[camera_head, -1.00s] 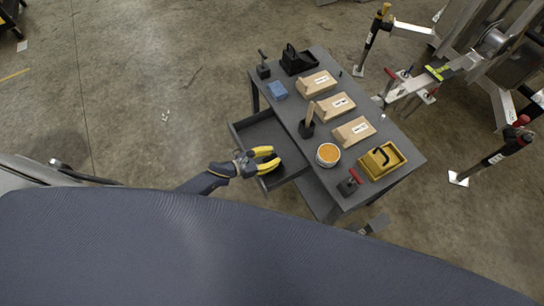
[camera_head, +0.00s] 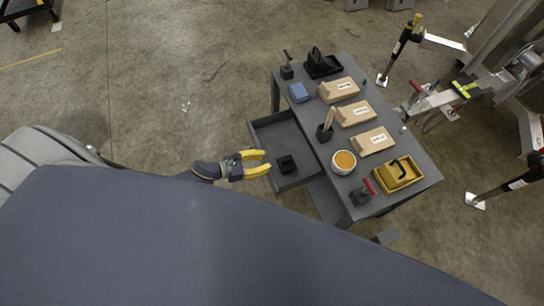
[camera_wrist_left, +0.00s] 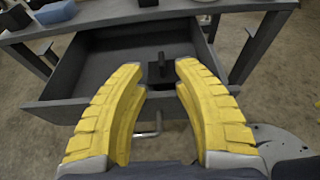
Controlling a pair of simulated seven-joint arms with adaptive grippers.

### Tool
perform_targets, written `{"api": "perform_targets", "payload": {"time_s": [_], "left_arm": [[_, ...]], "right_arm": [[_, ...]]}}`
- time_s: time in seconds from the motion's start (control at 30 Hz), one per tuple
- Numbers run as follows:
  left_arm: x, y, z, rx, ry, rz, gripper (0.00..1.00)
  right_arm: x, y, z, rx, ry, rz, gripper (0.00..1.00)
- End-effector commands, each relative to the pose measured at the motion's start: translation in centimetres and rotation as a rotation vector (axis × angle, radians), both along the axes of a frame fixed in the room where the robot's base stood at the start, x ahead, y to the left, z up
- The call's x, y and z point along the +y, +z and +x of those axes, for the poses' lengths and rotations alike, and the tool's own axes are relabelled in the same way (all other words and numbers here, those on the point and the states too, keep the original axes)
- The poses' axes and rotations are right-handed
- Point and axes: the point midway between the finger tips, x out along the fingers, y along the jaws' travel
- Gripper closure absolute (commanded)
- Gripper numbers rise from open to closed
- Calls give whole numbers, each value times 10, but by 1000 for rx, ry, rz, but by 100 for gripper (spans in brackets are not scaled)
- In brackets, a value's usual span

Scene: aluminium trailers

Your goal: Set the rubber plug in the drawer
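The drawer (camera_head: 263,125) is pulled out from the left side of the grey cart. A small black block with an upright stub, which looks like the rubber plug (camera_head: 287,164), rests on the drawer floor near the front end. In the left wrist view the plug (camera_wrist_left: 161,70) stands upright inside the drawer (camera_wrist_left: 75,75), beyond my fingertips. My left gripper (camera_head: 265,162) has yellow fingers spread apart, empty, just outside the drawer's edge and apart from the plug. My right gripper is not in view.
The cart top (camera_head: 355,185) carries several cardboard boxes (camera_head: 372,141), a blue block (camera_head: 299,92), a round orange-filled tin (camera_head: 343,161), a yellow tray (camera_head: 399,174) and black-based tools. Trailer parts and jack stands (camera_head: 402,45) stand to the right.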

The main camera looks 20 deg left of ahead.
Motion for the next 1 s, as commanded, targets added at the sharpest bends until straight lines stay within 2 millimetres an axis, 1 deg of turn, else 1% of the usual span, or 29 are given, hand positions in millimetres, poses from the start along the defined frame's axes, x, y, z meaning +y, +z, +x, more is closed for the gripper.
{"api": "perform_targets", "payload": {"time_s": [0.1,0.23,1.0], "left_arm": [[6,2,-6,0,0,1,71],[9,4,-8,0,-1,0,71],[9,4,-8,-1,0,1,71]], "right_arm": [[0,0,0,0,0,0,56],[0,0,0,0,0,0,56],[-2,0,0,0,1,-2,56]]}}
